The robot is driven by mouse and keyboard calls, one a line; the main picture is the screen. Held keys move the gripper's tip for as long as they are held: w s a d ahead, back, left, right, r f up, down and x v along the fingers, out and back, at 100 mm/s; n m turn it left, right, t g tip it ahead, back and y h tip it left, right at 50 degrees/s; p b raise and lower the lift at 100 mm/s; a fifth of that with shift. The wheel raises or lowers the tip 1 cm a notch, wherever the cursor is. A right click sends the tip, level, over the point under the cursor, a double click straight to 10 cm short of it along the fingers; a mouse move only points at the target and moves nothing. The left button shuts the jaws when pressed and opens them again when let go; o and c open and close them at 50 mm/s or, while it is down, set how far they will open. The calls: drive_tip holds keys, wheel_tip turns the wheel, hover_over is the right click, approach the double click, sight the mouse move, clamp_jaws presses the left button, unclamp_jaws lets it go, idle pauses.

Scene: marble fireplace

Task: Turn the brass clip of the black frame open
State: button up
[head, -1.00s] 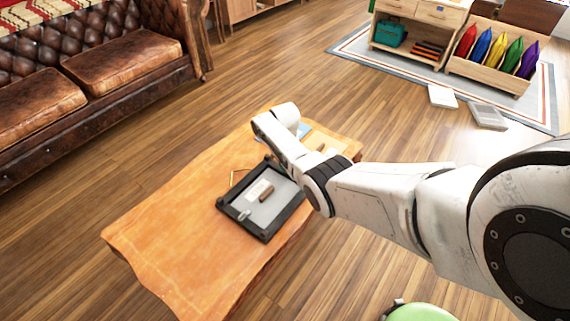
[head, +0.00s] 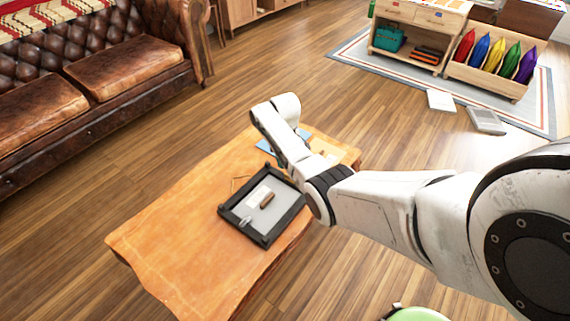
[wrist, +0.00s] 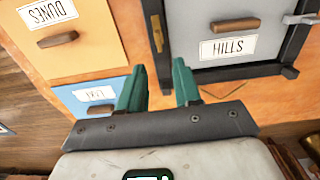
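The black frame (head: 233,202) lies flat on the wooden table, around a grey panel with a brown handle and a white label; in the wrist view the label reads HILLS (wrist: 228,47). A small brass clip (wrist: 157,38) sits on the frame's left bar in the wrist view. A silver-grey clip (wrist: 300,18) sits at the frame's right side there. My gripper (wrist: 160,72) has two teal fingers spread apart with nothing between them. Its fingertips are just below the brass clip in the picture; whether they touch anything I cannot tell. In the head view my arm hides the gripper.
In the wrist view a yellow DUNES panel (wrist: 85,50) and a blue panel (wrist: 75,97) lie beside the frame. The table (head: 170,240) is bare at its near left. A leather sofa (head: 90,80) stands at left, a rack of coloured items (head: 490,70) at back right.

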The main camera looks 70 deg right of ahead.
wheel_tip(320, 180, up, 4)
drive_tip(key=shift+r+p, duration=0.1)
drive_tip(key=shift+p, duration=0.25)
idle(0.4)
drive_tip(key=s+a+n+p, duration=0.15)
drive_tip(key=a+p, duration=0.35)
drive_tip(key=a, duration=1.7)
drive_tip(key=s+a+r+p, duration=0.2)
drive_tip(key=s+a+r, duration=0.3)
drive_tip(key=s, duration=0.3)
drive_tip(key=s+a+r+t+p, duration=0.1)
drive_tip(key=s+a+r+p, duration=0.1)
drive_tip(key=s+a+r, duration=0.3)
drive_tip(key=s+a, duration=0.3)
drive_tip(key=s, duration=0.1)
drive_tip(key=shift+a+n, duration=0.15)
drive_tip(key=shift+n, duration=0.2)
